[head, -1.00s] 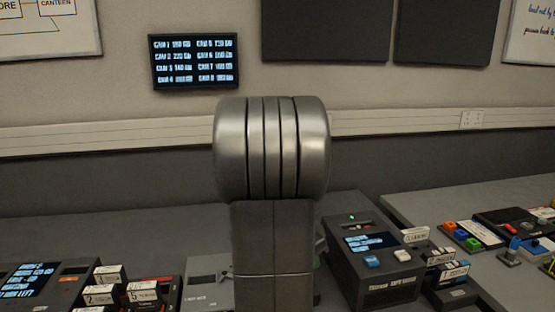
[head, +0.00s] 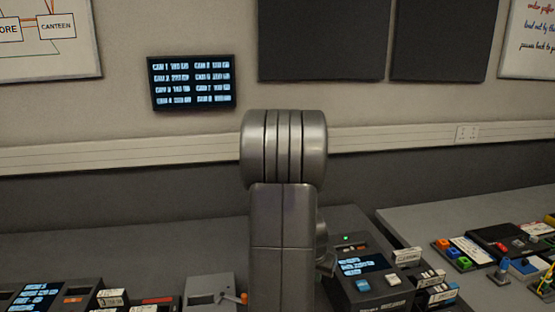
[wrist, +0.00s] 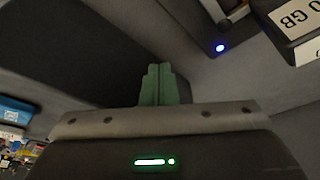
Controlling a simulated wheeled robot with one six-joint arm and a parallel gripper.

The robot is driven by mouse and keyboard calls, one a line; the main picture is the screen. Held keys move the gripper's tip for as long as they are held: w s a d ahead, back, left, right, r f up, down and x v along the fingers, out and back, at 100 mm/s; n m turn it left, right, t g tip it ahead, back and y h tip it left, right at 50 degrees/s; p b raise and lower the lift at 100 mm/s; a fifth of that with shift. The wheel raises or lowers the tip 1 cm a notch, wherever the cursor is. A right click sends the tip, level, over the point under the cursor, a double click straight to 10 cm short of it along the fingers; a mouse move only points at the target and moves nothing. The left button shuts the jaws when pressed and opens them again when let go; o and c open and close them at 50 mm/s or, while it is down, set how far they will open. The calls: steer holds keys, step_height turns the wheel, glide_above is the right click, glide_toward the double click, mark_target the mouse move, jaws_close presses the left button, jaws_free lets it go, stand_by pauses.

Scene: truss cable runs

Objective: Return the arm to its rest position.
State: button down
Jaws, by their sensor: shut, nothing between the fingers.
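My arm stands upright in the middle of the head view, a grey metal joint on top of a grey link. My gripper is hidden behind it there. In the wrist view my gripper (wrist: 158,86) shows as two green fingers, pressed together with nothing between them. A dark surface lies beyond the fingers, and I see no contact with it.
In the head view a device with a lit screen (head: 362,266) stands close right of my arm. Labelled blocks (head: 110,298) sit at lower left, and coloured parts (head: 455,253) on the right table. A wall display (head: 192,82) hangs behind. The wrist view shows a blue light (wrist: 220,47).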

steer(key=shift+v, duration=2.55)
steer(key=shift+r, duration=0.1)
